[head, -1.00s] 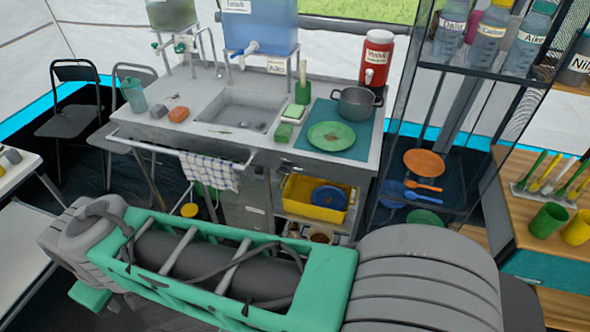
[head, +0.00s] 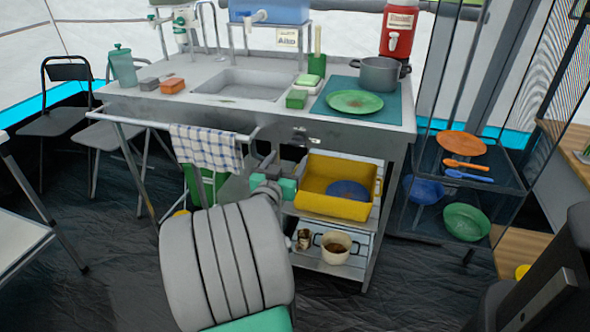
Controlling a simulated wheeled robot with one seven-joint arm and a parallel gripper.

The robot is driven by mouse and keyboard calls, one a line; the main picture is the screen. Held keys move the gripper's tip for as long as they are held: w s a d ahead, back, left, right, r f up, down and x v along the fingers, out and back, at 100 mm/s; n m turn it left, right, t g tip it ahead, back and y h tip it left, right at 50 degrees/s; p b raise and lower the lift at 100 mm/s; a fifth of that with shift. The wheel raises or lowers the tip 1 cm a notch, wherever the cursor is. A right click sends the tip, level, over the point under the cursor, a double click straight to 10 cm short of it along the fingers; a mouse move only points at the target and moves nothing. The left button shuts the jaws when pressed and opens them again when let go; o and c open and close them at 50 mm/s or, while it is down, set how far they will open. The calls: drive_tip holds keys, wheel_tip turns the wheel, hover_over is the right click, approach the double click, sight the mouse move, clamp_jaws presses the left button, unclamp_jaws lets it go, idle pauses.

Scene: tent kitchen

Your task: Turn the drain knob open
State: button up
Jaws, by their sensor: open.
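The sink unit has a grey metal counter (head: 160,103) with a sunken sink basin (head: 243,84). I cannot make out the drain knob clearly; the part of the unit's front below the basin is partly hidden by my arm and gripper. My gripper (head: 279,160) is open, with teal parts at its base, in front of the unit's front under the counter edge. It looks empty. I cannot tell whether it touches anything.
A checked towel (head: 206,148) hangs on the front rail left of my gripper. A yellow bin (head: 320,203) and a pot (head: 336,247) sit on shelves to its right. A green plate (head: 354,102) and grey pot (head: 379,75) stand on the counter.

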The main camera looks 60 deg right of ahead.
sight(296, 145)
drive_tip(key=d, duration=0.5)
drive_tip(key=w+d, duration=0.1)
drive_tip(key=d, duration=0.1)
drive_tip(key=shift+w+d+r, duration=0.1)
drive_tip(key=shift+d+r, duration=0.05)
drive_tip(key=shift+d, duration=0.2)
drive_tip(key=c, duration=1.4)
